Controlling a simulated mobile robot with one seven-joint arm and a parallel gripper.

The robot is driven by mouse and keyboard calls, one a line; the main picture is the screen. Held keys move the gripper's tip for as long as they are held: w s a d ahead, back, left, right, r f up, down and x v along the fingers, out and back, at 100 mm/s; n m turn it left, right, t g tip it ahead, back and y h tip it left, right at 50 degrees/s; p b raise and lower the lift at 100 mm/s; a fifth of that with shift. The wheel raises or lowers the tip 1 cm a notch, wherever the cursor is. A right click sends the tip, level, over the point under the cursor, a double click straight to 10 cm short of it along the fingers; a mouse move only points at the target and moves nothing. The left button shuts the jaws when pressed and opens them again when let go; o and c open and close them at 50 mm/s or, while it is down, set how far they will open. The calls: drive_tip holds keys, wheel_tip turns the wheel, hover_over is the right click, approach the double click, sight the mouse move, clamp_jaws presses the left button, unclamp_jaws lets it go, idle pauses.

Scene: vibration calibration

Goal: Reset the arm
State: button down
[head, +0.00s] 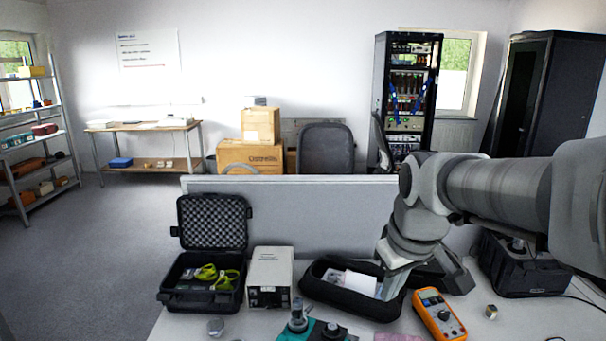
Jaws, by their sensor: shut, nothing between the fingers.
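My arm reaches in from the right edge and bends down over the workbench (250,327). My gripper (388,287) points down at the right end of an open black soft case (335,304). It looks shut, with nothing seen in it. Its tips overlap the case in the picture, so I cannot tell whether they touch it. White papers (352,283) lie in the case.
Left are an open black hard case (213,225) with green-handled tools and a white instrument box (270,279). An orange multimeter (438,314), a small metal block (490,312) and a black bag (525,268) are right. A grey partition (310,205) stands behind.

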drive_tip(key=s+m+t, duration=0.1)
drive_tip(key=s+m, duration=0.3)
drive_tip(key=s, duration=1)
drive_tip(key=shift+f+t, duration=0.35)
drive_tip(key=shift+t, duration=0.05)
